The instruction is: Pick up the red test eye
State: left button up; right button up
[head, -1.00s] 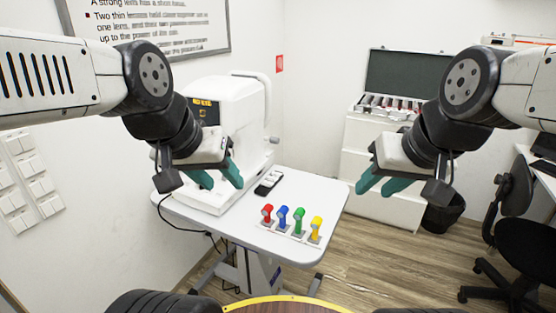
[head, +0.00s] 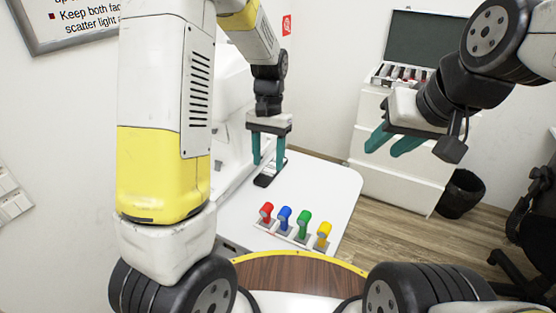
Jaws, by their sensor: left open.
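The red test eye (head: 266,210) stands at the left end of a row on the white table (head: 325,184). Blue (head: 285,216), green (head: 304,222) and yellow (head: 323,233) test eyes stand to its right in the same holder. My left gripper (head: 268,165) points down with its teal fingers apart and empty. In the picture it is above the red test eye, over the far part of the table by a dark handheld device (head: 269,178). My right gripper (head: 386,148) is open and empty, in the air to the right of the table.
A white eye-test machine (head: 232,130) stands on the table's left, partly hidden by my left arm. A white cabinet (head: 395,170) with an open case (head: 410,45) stands behind on the right. A black bin (head: 460,194) and a chair (head: 530,235) are at the right.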

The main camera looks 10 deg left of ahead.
pick_arm(q)
jog(key=g+y, duration=0.1)
send_near(268, 204)
jog(key=shift+m+g, duration=0.3)
jog(key=shift+m, duration=0.1)
jog(key=x, duration=0.9)
jog(key=shift+w+f, duration=0.1)
jog(key=shift+f, duration=0.35)
jog(key=c, duration=0.9)
jog(key=shift+r, duration=0.15)
jog(key=shift+c, duration=0.3)
jog(key=shift+r, duration=1.9)
